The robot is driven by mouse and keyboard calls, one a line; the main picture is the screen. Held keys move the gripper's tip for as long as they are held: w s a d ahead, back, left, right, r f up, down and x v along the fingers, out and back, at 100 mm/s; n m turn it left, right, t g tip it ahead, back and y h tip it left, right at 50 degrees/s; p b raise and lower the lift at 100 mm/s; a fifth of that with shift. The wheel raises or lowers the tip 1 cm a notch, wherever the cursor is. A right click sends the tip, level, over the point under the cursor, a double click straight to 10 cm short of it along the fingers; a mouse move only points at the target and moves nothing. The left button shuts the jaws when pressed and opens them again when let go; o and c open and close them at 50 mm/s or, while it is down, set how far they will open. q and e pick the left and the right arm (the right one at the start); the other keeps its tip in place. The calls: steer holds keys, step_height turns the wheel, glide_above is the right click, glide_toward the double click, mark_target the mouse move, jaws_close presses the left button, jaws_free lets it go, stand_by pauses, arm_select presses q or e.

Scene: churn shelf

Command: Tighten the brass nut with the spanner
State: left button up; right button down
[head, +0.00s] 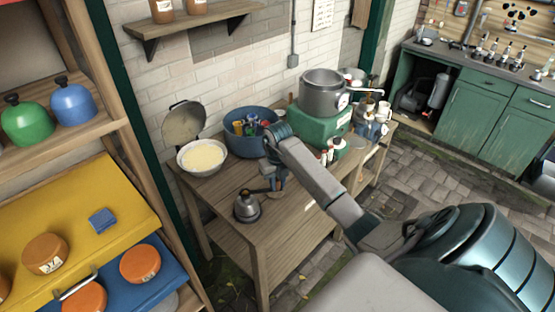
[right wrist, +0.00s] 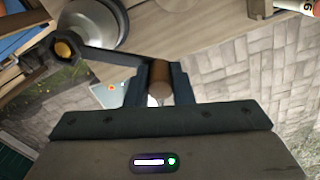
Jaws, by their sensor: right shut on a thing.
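My right gripper (head: 275,183) is over the wooden table, just right of a small grey metal fixture (head: 247,207). In the right wrist view my right gripper (right wrist: 160,85) is shut on the brown handle (right wrist: 160,76) of the dark spanner (right wrist: 108,57). The spanner reaches left from the fingers, and its head shows around the brass nut (right wrist: 65,48). I cannot tell how fully the head is seated. The metal fixture (right wrist: 92,22) is just beyond the spanner. The nut is too small to make out in the head view. My left gripper is not in view.
The wooden table (head: 290,235) has bare room in front. Behind stand a pale-filled pan (head: 202,157), a blue tub (head: 238,145) of small items and a steel pot (head: 323,93) on a green box (head: 318,126). A shelf (head: 95,138) with jars is at left.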

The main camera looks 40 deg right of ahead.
steer(key=shift+r+p, duration=0.4)
steer(key=shift+r, duration=2.3)
steer(key=shift+f, duration=0.1)
